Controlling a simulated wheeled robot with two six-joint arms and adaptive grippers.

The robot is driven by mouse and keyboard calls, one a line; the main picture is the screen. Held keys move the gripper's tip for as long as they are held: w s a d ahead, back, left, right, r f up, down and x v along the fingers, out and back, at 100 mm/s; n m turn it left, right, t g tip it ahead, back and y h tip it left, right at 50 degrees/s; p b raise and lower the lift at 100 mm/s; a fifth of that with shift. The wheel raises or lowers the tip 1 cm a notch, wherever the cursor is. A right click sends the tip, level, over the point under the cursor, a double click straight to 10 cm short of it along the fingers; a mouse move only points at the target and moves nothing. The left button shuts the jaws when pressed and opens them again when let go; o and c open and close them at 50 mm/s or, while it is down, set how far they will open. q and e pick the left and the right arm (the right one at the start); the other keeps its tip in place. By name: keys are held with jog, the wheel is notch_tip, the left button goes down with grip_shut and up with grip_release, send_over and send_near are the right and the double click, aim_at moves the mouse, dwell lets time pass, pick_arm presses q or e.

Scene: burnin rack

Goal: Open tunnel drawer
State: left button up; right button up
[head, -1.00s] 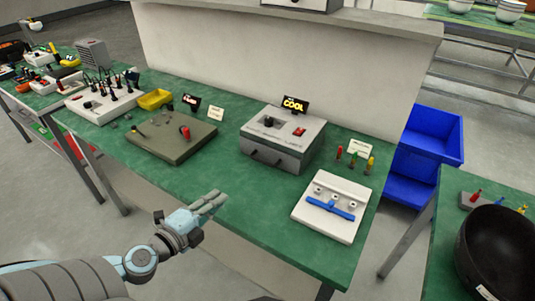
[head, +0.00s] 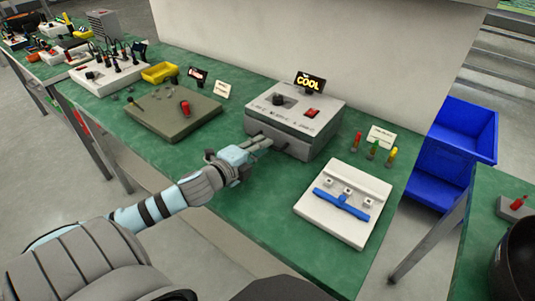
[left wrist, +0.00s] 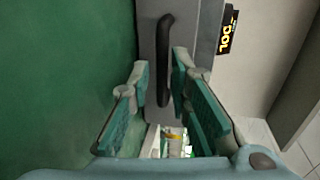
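The tunnel is a grey box (head: 318,125) with a dial, a red switch and a "COOL" display (head: 310,82) on the green bench. The drawer front is on its near side, and its dark bar handle is mostly hidden by my gripper in the head view. In the left wrist view the black handle (left wrist: 165,60) lies ahead, lined up between the fingers. My left gripper (head: 264,142) is open, with its fingertips close to the drawer front; I cannot tell whether they touch. The drawer looks shut. My right gripper is out of view.
A white fixture with a blue lever (head: 352,180) stands right of the box, with small coloured pegs (head: 373,150) behind it. A grey-green plate (head: 150,117) and a yellow tray (head: 160,72) lie to the left. Blue bins (head: 450,150) stand beyond the bench end.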

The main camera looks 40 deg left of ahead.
pick_arm(q)
jog(key=shift+w+f, duration=0.25)
jog(key=shift+w, duration=0.45)
jog(key=shift+w+b, duration=0.35)
jog(key=shift+w, duration=0.3)
grip_shut()
jog(key=shift+d, duration=0.15)
